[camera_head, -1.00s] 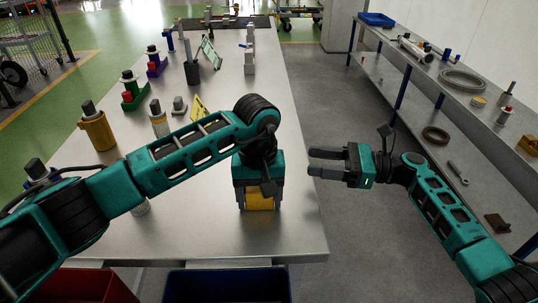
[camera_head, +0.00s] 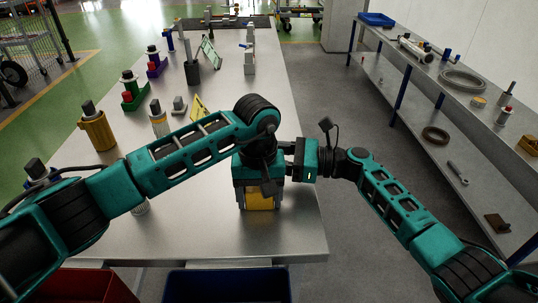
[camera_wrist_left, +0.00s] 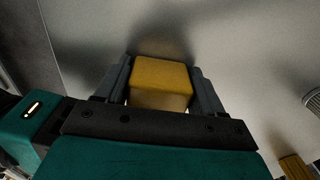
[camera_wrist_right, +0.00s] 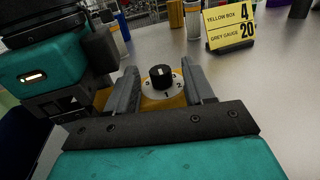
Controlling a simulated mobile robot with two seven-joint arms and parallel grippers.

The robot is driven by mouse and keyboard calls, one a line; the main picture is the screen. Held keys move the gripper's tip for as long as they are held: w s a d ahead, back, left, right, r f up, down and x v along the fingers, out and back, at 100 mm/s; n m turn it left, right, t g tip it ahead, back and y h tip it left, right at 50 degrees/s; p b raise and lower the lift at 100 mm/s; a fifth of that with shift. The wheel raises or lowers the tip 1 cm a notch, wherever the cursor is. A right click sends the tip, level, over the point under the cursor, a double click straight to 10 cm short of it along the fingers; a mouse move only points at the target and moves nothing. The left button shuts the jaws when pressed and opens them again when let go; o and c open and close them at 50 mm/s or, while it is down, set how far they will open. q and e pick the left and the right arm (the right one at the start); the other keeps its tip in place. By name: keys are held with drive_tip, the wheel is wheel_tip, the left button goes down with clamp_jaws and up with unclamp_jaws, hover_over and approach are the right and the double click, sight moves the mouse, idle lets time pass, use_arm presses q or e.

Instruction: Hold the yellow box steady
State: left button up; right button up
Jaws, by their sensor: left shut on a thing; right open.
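The yellow box (camera_head: 258,198) stands on the metal table near its right front edge, partly hidden under my left gripper in the head view. My left gripper (camera_head: 259,205) points down and is shut on it; the left wrist view shows the yellow box (camera_wrist_left: 162,82) between both fingers. My right gripper (camera_wrist_right: 162,84) is open beside the box at its right. In the right wrist view, a black knob (camera_wrist_right: 161,77) on a numbered white dial, on a yellow face, sits between the open fingers. In the head view, my right fingertips are hidden behind the left gripper.
A yellow sign (camera_wrist_right: 230,27) reads "YELLOW BOX 4" and "GREY GAUGE 20". A yellow cylinder (camera_head: 98,130) and several fixtures stand along the table's left and back. A red bin (camera_head: 95,287) and a blue bin (camera_head: 228,286) are below the front edge. A second bench runs along the right.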

drive_tip(key=shift+c, duration=0.5)
clamp_jaws()
drive_tip(key=shift+w, duration=0.1)
drive_tip(key=shift+w+n+g, duration=0.15)
drive_tip(key=shift+n+g, duration=0.35)
drive_tip(key=shift+g, duration=0.3)
drive_tip(key=shift+w+d+n+g, duration=0.3)
drive_tip(key=shift+w+n+g, duration=0.15)
drive_tip(key=shift+n+g, duration=0.2)
drive_tip(key=shift+g, duration=0.25)
drive_tip(key=shift+s+n+g, duration=0.15)
drive_tip(key=shift+n+g, duration=0.1)
drive_tip(key=shift+g, duration=0.05)
drive_tip(key=shift+s+a+g, duration=0.15)
drive_tip(key=shift+s+g, duration=0.05)
drive_tip(key=shift+g, duration=0.1)
